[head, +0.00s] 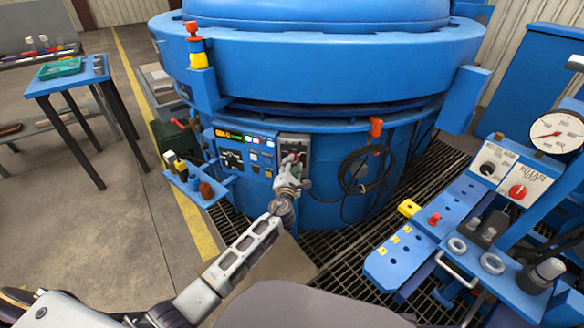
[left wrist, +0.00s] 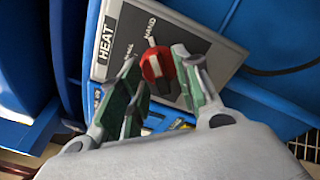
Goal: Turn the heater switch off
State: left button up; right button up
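The heater switch is a red knob (left wrist: 157,66) on a grey plate (left wrist: 205,50) marked HEAT, with a HAND label above the knob. In the head view the grey switch plate (head: 296,143) sits on the front of the blue furnace, right of the control panel. My left gripper (head: 290,170) is at this plate and hides most of the knob. In the left wrist view the fingers of my left gripper (left wrist: 156,56) stand apart, one on each side of the knob. I cannot tell whether they touch it. My right gripper is not in view.
The furnace control panel (head: 246,153) with lit displays is just left of the switch. A black cable coil (head: 364,170) hangs to the right. A blue bench (head: 420,225) with knobs and a gauge (head: 557,132) stands at right. A small blue shelf (head: 205,183) juts out at left.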

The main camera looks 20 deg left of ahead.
pick_arm(q)
jog(key=shift+w, duration=0.15)
grip_shut()
dwell(0.4)
